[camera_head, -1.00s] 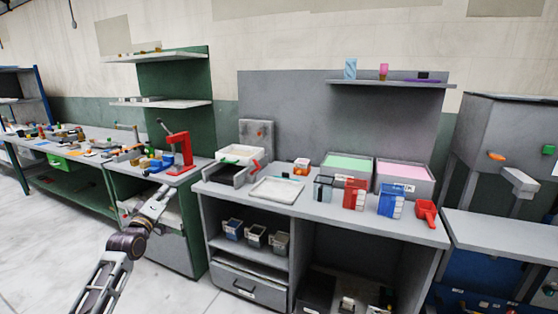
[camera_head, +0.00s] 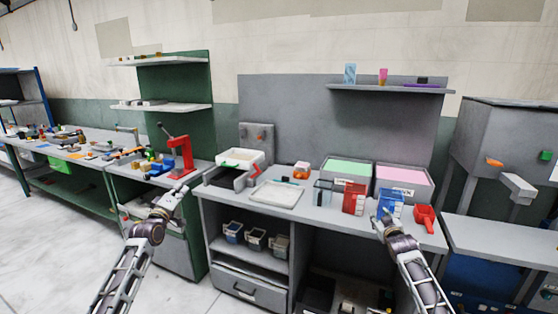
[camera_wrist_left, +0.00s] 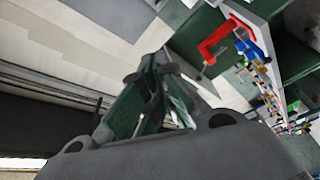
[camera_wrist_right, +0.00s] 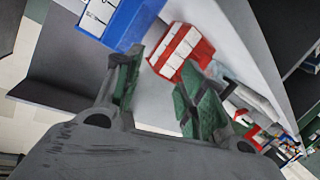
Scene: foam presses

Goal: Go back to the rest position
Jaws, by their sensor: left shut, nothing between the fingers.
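My left gripper (camera_head: 180,191) is in front of the green bench, pointing up and right. In the left wrist view its fingers (camera_wrist_left: 157,90) are together with nothing between them. My right gripper (camera_head: 381,216) is at the front edge of the grey bench, just below the blue box (camera_head: 391,203). In the right wrist view its fingers (camera_wrist_right: 160,88) are spread apart and empty. The blue box and the red box (camera_wrist_right: 181,52) show beyond the fingertips, outside them. I cannot tell whether the right gripper touches the bench.
The grey bench (camera_head: 330,218) carries a white tray (camera_head: 276,194), bins with green (camera_head: 347,170) and pink (camera_head: 403,177) tops, and a red scoop (camera_head: 424,216). A red press (camera_head: 181,158) stands on the green bench. Open floor (camera_head: 60,250) lies at the left front.

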